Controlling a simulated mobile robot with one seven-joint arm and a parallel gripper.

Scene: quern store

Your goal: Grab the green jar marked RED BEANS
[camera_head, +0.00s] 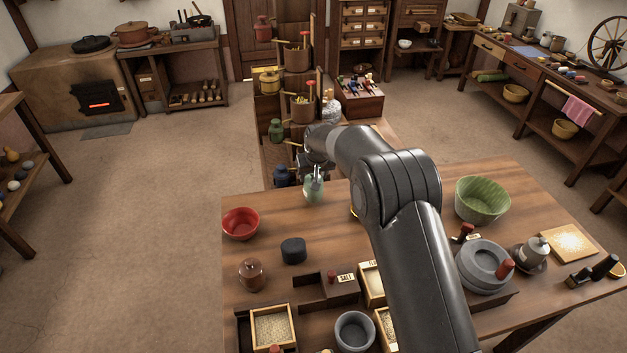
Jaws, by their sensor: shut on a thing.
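My gripper (314,176) points down over the far left edge of the wooden table (350,205). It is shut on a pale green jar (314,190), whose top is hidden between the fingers. I cannot read any marking on this jar, and cannot tell whether its base touches the table. A darker green jar (276,130) stands further back on the stepped shelf, with no readable label at this size. A dark blue jar (282,176) is just left of my gripper, beyond the table edge.
A red bowl (240,223), a dark round pot (293,250) and a brown lidded jar (252,274) stand on the table's left. A green bowl (482,199) and a grey quern (484,266) are at right. My arm hides the table's middle. Open floor lies left.

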